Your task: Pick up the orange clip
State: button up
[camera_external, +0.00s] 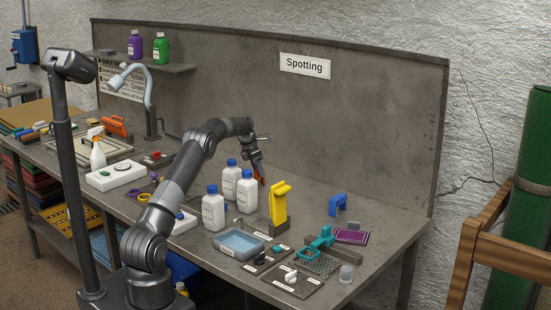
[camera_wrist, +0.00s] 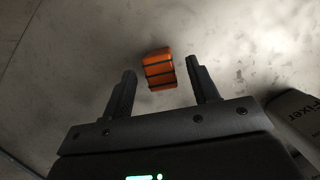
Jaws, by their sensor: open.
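The orange clip (camera_wrist: 158,69) shows in the wrist view as a small orange block with dark bands, lying on the grey tabletop. My gripper (camera_wrist: 161,68) is open, with one finger on each side of the clip in that view. Gaps show between the clip and both fingers, and no contact is visible. In the external view my gripper (camera_external: 260,179) points down behind the white bottles, and only a bit of the orange clip (camera_external: 263,182) shows at its fingertips.
White bottles with blue caps (camera_external: 247,192) stand close in front of the gripper; a white bottle (camera_wrist: 297,118) shows at the wrist view's right. A yellow tool (camera_external: 279,202) stands to the right. A grey back panel (camera_external: 370,120) rises behind.

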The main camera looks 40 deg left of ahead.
jog(key=x, duration=0.3)
jog(key=shift+w+f, duration=0.1)
jog(key=c, duration=1)
